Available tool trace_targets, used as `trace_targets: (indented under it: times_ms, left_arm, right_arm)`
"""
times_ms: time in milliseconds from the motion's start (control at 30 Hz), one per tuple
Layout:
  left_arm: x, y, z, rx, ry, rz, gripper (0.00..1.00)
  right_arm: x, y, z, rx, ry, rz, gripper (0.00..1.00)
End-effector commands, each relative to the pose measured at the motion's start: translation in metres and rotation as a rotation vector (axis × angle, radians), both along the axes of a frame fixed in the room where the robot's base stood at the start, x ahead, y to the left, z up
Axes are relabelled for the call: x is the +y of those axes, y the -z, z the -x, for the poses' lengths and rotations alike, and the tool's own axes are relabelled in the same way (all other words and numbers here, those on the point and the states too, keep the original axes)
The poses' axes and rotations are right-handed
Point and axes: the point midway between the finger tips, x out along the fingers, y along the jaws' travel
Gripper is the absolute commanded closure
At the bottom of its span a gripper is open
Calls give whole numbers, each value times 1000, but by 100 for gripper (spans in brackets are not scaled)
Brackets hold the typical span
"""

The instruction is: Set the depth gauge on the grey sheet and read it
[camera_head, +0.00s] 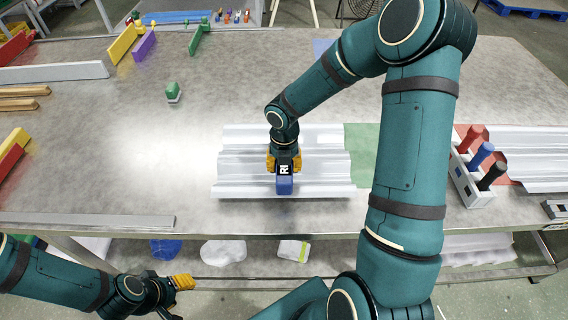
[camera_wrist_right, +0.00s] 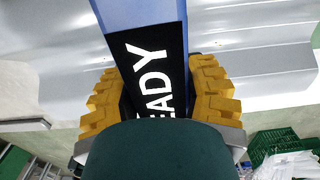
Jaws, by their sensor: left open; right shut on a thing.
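The grey corrugated sheet (camera_head: 320,178) lies on the metal table, and its ridges also show in the right wrist view (camera_wrist_right: 240,40). My right gripper (camera_head: 284,163) is shut on the blue depth gauge (camera_head: 284,186) over the middle of the sheet. In the right wrist view the gauge (camera_wrist_right: 95,14) sits between the yellow fingers, and its black display shows white letters, "EADY", partly cut off. Whether the gauge touches the sheet is unclear. My left gripper (camera_head: 178,296) is open and empty, low in front of the table's edge.
A white rack (camera_head: 474,188) with red, blue and black handles stands right of my right arm, by another corrugated sheet (camera_head: 540,155). A small green-topped object (camera_head: 173,92) stands at the back left. Coloured bars and strips lie along the left. The table between is clear.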

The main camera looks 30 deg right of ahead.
Motion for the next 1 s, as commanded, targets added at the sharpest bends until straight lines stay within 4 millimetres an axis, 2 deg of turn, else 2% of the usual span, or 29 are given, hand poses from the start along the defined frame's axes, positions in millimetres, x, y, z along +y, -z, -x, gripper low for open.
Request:
trace_targets:
  times_ms: [467,500,567,867,1000]
  left_arm:
    - [0,1,0,0,0,0,53]
    - [0,1,0,0,0,0,53]
    - [0,1,0,0,0,0,53]
    - [0,1,0,0,0,0,53]
    - [0,1,0,0,0,0,53]
  right_arm:
    - [0,4,0,-1,0,1,98]
    - [0,4,0,-1,0,1,41]
    - [0,4,0,-1,0,1,21]
    - [0,4,0,0,1,0,21]
    - [0,-4,-1,-2,1,0,21]
